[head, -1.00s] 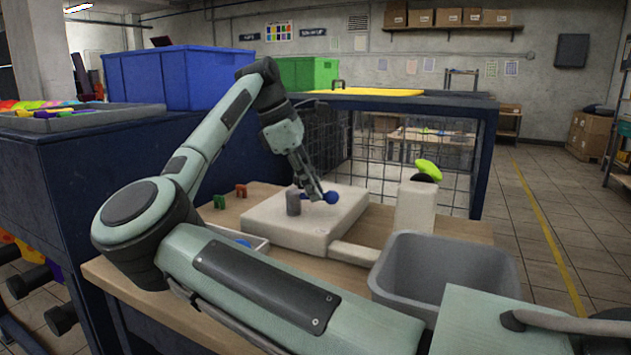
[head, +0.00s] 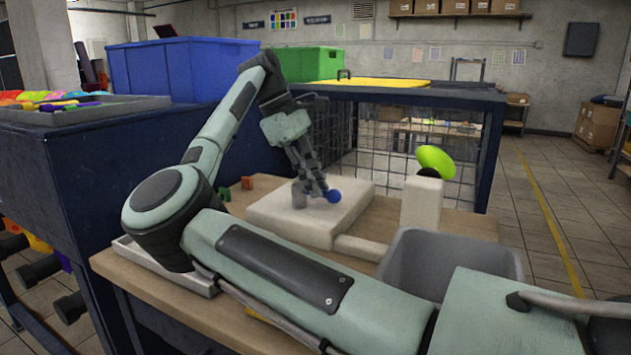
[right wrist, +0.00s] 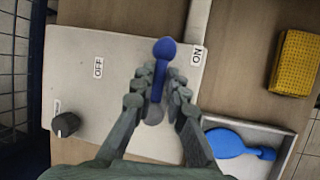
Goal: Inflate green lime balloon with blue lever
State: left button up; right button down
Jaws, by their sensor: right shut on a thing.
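The lime green balloon (head: 436,161) sits on the dark nozzle at the top of a pale post, partly swollen and tilted. The blue lever (head: 334,197) stands on the pale machine base (head: 340,222); its round knob sticks out beyond my fingers. My right gripper (head: 316,186) is shut on the lever. In the right wrist view, the lever (right wrist: 163,50) lies between both fingers (right wrist: 157,90), its knob nearer the ON label (right wrist: 197,55) than the OFF label (right wrist: 98,68). My left gripper is not in view.
A grey bin (head: 400,262) stands right of the machine. A tray (right wrist: 285,150) holds a blue balloon (right wrist: 232,145) near a yellow block (right wrist: 296,62). Red and green pieces (head: 247,182) lie behind my forearm. A wire-mesh cage (head: 395,150) stands behind the table.

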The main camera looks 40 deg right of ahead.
jog(key=c, duration=1.5)
grip_release()
jog(key=shift+c, duration=0.2)
jog(key=v, duration=1.2)
